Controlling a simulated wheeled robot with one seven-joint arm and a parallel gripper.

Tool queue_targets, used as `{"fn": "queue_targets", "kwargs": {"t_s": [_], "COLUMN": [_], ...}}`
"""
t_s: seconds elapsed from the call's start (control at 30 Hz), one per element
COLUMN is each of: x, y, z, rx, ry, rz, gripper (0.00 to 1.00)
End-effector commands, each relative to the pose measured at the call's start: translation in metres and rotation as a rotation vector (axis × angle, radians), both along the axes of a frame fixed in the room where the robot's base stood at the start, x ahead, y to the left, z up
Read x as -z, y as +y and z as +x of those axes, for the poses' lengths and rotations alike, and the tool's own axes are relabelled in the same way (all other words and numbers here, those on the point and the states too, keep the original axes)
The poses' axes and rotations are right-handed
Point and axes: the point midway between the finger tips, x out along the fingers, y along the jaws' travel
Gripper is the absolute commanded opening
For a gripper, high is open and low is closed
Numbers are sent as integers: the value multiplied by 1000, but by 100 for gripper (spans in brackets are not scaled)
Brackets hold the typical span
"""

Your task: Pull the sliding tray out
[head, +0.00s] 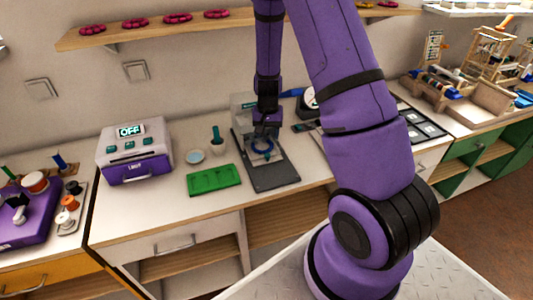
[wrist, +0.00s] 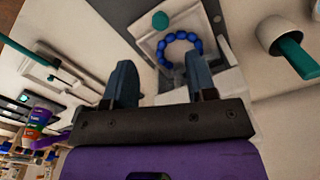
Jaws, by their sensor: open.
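A white box (head: 126,146) with a display reading OFF stands on the counter at the left. Its low purple front (head: 142,173) has a pale handle and looks pushed in; this may be the sliding tray. My gripper (head: 264,132) is well to the right of it, above a dark flat board (head: 272,174). A ring of blue beads (head: 261,154) lies below my gripper. In the wrist view my gripper (wrist: 160,82) is open with nothing between its fingers. The blue ring (wrist: 163,44) lies on a pale square plate beyond the fingertips. The white box is not clearly seen there.
A green tray (head: 214,180) lies between the box and the dark board. A small pot with a teal stick (head: 216,145) and a pale round dish (head: 195,157) stand behind it. A shelf (head: 150,34) with red rings runs above. The counter before the box is mostly clear.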

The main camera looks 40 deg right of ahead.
Motion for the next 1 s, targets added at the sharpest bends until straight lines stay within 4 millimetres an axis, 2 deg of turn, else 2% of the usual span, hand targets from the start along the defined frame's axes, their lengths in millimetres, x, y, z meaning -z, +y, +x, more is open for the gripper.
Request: {"fn": "queue_targets", "kwargs": {"t_s": [0.3,0.5,0.7,1.0], "x": [55,81,93,94], "y": [0,0,1,1], "z": [-1,0,0,0], "rx": [1,-1,0,-1], "ry": [4,2,0,0], "rz": [2,1,1,1], "gripper": [51,51,51,51]}}
